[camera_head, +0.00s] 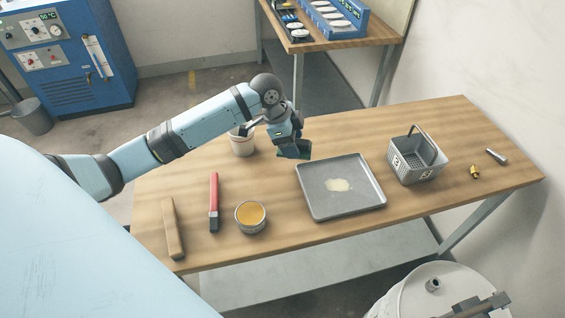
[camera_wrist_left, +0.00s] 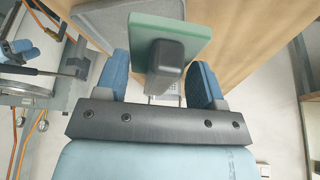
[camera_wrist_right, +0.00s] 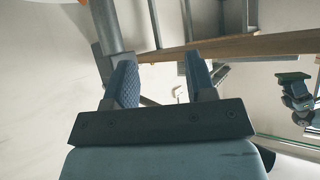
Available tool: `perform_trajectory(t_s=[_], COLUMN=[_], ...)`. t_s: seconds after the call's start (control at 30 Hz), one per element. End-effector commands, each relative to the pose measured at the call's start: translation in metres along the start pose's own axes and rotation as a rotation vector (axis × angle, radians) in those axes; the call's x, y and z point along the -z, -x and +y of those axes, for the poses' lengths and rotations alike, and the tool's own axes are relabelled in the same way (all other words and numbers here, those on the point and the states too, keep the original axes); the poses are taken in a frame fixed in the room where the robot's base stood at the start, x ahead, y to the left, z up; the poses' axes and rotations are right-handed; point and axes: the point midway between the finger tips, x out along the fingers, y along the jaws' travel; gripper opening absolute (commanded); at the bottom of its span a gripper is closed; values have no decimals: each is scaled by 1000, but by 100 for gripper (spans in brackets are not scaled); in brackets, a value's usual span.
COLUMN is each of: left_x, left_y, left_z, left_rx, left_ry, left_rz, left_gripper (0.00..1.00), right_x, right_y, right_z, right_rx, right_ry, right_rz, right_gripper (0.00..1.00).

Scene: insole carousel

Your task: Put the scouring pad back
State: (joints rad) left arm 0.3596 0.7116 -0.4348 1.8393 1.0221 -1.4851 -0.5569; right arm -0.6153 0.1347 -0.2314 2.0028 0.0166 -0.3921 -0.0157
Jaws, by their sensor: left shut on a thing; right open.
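The scouring pad is a green slab with a dark grey grip block. In the left wrist view the pad (camera_wrist_left: 190,38) shows with its block (camera_wrist_left: 166,62) between the fingers of my left gripper (camera_wrist_left: 162,80), which is shut on the block. In the head view my left gripper (camera_head: 291,140) holds the pad (camera_head: 300,154) low over the table, at the back left corner of the grey tray (camera_head: 311,198). Whether the pad touches anything is unclear. A pale patch (camera_head: 340,185) lies in the tray. My right gripper (camera_wrist_right: 162,80) is open and empty in the right wrist view.
On the wooden table (camera_head: 290,240) stand a white bucket (camera_head: 242,146), a grey handled basket (camera_head: 415,165) and an amber-filled tin (camera_head: 250,217). A red-handled tool (camera_head: 213,195) and wooden piece (camera_head: 172,228) lie left. Two small items lie right. The table's front strip is clear.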

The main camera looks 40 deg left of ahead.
Motion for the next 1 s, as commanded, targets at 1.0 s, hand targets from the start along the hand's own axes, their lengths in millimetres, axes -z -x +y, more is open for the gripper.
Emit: perform_trajectory(t_s=[1.0], left_x=[-36], left_y=[-8], left_z=[-63], left_rx=[-308], left_ry=[-728], left_rz=[0], left_gripper=[39], right_x=[-34], right_y=[-26], right_z=[-1], right_rx=[6], right_ry=[-10], right_rz=[-5], right_gripper=[51])
